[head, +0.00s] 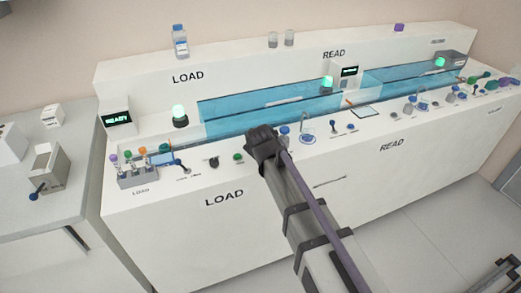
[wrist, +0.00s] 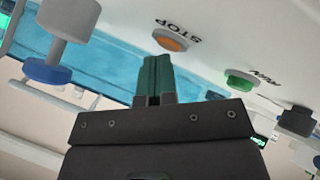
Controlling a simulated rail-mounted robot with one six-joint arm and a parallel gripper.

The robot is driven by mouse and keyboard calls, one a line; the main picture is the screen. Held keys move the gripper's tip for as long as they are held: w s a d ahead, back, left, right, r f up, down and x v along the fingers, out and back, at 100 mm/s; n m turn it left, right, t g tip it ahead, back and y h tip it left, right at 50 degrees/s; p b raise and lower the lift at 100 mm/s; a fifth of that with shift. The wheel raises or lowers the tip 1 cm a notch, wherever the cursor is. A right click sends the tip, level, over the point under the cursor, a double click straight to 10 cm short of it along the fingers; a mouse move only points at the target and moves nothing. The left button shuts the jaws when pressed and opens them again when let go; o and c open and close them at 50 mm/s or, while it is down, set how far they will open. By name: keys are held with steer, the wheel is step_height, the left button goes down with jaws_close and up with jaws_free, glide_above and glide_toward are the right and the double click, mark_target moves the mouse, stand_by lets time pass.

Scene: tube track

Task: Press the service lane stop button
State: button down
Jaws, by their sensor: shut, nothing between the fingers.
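In the wrist view an orange stop button (wrist: 171,40) in a pale round collar sits on the white panel beside the word STOP. A green button (wrist: 239,80) marked RUN is to its right. My gripper (wrist: 155,60) is shut and empty, its green fingertips pointing at the panel just below and left of the orange button in the picture. I cannot tell if they touch the panel. In the head view my gripper (head: 262,138) is over the LOAD section's control ledge, right of the green button (head: 238,157). The orange button is hidden there.
A dark knob (wrist: 297,120) and a grey post with a blue base (wrist: 48,72) flank my gripper in the wrist view. In the head view a tube rack (head: 138,180) stands left on the ledge, and a blue clear-walled channel (head: 290,104) runs behind.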

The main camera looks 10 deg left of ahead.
steer(key=shift+r, duration=0.1)
steer(key=shift+r+p, duration=0.8)
steer(key=shift+p, duration=0.1)
step_height(320, 180, up, 5)
steer(key=p, duration=0.5)
stand_by(0.3)
